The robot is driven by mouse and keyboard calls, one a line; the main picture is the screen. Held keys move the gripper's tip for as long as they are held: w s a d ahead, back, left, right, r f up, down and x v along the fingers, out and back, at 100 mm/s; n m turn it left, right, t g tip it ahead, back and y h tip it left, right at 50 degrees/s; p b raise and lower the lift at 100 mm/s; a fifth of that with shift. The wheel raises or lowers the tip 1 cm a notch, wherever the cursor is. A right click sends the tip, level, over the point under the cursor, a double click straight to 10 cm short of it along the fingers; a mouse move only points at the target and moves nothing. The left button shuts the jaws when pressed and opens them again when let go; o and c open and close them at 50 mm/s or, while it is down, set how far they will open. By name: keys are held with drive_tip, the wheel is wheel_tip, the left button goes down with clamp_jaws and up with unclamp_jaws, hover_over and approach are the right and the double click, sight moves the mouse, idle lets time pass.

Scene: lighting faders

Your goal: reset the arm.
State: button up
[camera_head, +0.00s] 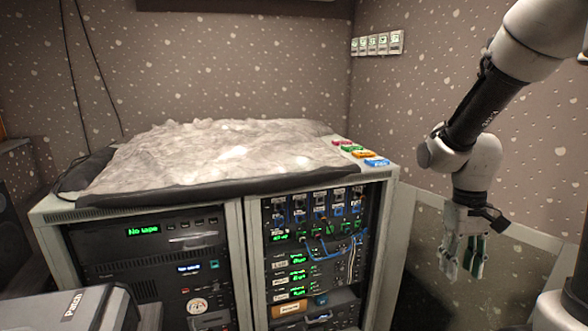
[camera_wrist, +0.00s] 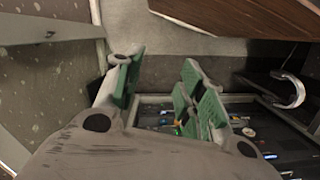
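My arm (camera_head: 478,110) reaches down from the upper right in the head view. My gripper (camera_head: 462,262) hangs at its end, pointing down, to the right of the rack cabinet and apart from it.
A rack cabinet (camera_head: 239,230) under a crumpled grey cover (camera_head: 215,155) fills the middle. Several coloured blocks (camera_head: 360,151) lie on its right top edge. Blue cables (camera_head: 325,248) hang on its front. A box labelled Patch (camera_head: 72,306) is at lower left. Wall switches (camera_head: 377,44) are behind.

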drive_tip(key=s+r+t, duration=0.3)
drive_tip(key=s+r, duration=0.1)
drive_tip(key=r, duration=0.3)
drive_tip(key=s+r+t, duration=0.3)
drive_tip(key=s+r, duration=0.2)
drive_tip(key=r, duration=0.3)
drive_tip(key=shift+s+d+r, duration=0.15)
drive_tip(key=shift+s+d, duration=0.05)
drive_tip(key=shift+s, duration=0.05)
